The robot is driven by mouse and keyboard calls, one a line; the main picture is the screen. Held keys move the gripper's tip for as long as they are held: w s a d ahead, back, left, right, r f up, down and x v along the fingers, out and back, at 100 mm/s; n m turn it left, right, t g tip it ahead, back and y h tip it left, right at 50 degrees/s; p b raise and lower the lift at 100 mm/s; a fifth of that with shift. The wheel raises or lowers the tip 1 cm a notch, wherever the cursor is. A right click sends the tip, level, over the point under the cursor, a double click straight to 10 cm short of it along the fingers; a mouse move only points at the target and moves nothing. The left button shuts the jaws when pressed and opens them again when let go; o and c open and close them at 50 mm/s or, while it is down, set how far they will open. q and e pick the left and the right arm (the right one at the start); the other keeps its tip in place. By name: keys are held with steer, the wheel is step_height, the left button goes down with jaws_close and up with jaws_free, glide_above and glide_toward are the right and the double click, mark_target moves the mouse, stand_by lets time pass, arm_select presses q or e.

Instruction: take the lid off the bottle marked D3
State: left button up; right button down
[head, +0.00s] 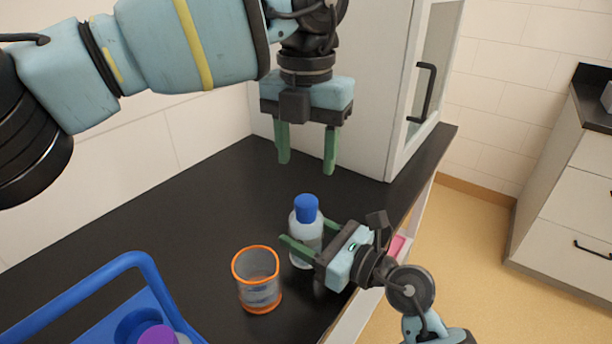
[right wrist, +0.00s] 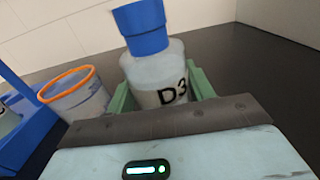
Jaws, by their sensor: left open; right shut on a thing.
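The bottle marked D3 (head: 304,236) is a clear bottle standing upright on the black counter (head: 205,215). Its label shows in the right wrist view (right wrist: 158,75). A blue lid (head: 306,207) sits on its top; it also shows in the right wrist view (right wrist: 141,27). My right gripper (head: 300,250) is shut on the bottle's body, with a green finger on each side. My left gripper (head: 306,165) is open and empty, fingers pointing down, above the lid and apart from it.
A clear beaker with orange rims (head: 257,279) stands just left of the bottle. A blue carrier (head: 90,315) with a purple-topped item (head: 158,335) is at the lower left. A white cabinet (head: 375,90) stands behind. The counter's right edge is close to the bottle.

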arm_select(q)
steer(key=m, duration=1)
steer(key=shift+m, duration=0.4)
steer(key=m, duration=0.4)
steer(key=shift+m, duration=0.3)
steer(key=m, duration=0.4)
steer(key=shift+m, duration=0.3)
steer(key=m, duration=0.4)
steer(key=shift+m, duration=0.3)
steer(key=m, duration=0.4)
steer(key=shift+m, duration=0.3)
steer(key=m, duration=0.4)
steer(key=shift+m, duration=0.3)
steer(key=m, duration=0.4)
steer(key=shift+m, duration=0.3)
steer(key=shift+f, duration=0.1)
